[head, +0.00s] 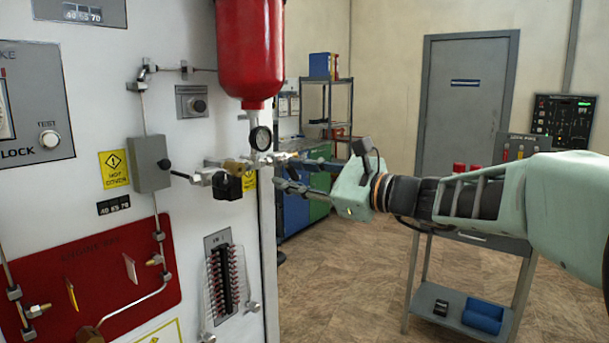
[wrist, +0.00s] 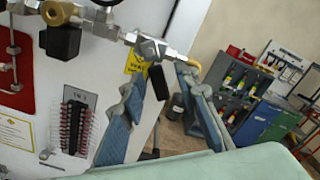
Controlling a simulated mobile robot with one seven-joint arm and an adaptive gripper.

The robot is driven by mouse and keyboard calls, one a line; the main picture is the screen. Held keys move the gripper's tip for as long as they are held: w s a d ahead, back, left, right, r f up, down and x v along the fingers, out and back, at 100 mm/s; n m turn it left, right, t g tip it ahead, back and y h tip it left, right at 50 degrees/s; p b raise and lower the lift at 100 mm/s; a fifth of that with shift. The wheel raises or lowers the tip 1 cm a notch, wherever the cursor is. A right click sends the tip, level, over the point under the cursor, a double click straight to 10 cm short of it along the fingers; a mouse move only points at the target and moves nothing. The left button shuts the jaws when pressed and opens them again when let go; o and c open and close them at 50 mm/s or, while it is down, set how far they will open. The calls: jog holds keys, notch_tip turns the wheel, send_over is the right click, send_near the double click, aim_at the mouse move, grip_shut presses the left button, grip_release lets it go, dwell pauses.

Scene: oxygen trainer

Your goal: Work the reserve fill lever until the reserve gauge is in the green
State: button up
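A small round gauge (head: 260,138) sits below the red tank (head: 250,50); its needle is too small to read. Below it, silver and brass fittings (head: 232,165) run along the white panel's edge, with a black block (head: 228,187) hanging from them. In the wrist view a short black handle (wrist: 157,82) hangs below a silver fitting (wrist: 150,48); it may be the fill lever. My gripper (head: 283,174) is at the right end of the fittings. Its blue-grey fingers are apart in the wrist view (wrist: 160,80), one each side of the handle. I cannot tell whether they touch it.
The white panel (head: 180,110) fills the left side, with a grey box (head: 150,165), a red plate (head: 100,275) and a connector strip (head: 222,280). A grey cart (head: 435,290) stands under my arm. A shelf (head: 325,95) and cabinets (head: 295,215) stand behind. Open floor lies between.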

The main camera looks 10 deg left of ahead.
jog(key=v, duration=1.2)
jog(key=shift+r+p, duration=0.1)
jog(key=shift+p, duration=0.35)
